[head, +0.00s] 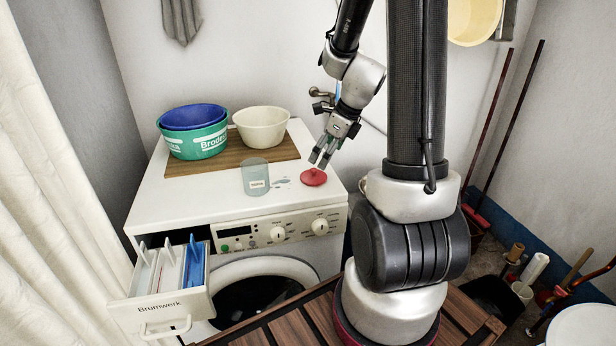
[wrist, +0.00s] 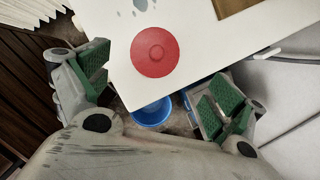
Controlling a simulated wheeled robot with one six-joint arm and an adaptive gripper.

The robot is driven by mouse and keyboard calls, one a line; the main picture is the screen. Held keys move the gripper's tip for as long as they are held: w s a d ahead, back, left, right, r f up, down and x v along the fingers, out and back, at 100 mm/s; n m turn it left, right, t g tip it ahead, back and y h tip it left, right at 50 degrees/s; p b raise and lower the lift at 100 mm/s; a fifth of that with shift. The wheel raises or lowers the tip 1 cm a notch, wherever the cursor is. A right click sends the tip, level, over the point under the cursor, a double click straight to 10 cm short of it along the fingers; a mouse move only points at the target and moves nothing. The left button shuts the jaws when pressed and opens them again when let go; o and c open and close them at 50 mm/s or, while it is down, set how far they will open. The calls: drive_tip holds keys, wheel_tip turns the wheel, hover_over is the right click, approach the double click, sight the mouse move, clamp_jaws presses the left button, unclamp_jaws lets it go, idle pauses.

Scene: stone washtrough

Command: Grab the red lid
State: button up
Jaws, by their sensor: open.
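A translucent grey cup (head: 255,177) stands left of the lid, beside small wet patches. Behind, a wooden board (head: 235,160) carries a green tub (head: 198,143) with a blue one inside, and a cream bowl (head: 262,126). The detergent drawer (head: 160,285) is pulled out at the front left.

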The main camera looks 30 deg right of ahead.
sight(314, 169)
drive_tip(key=shift+d+m, duration=0.1)
drive_tip(key=shift+m, duration=0.3)
drive_tip(key=shift+f, duration=0.3)
drive_tip(key=x, duration=0.4)
drive_tip(key=a+x, duration=0.1)
drive_tip(key=x, duration=0.2)
drive_tip(key=shift+w+a+r, duration=0.1)
drive_tip(key=shift+w+a, duration=0.05)
drive_tip(key=shift+w, duration=0.15)
drive_tip(key=c, duration=0.9)
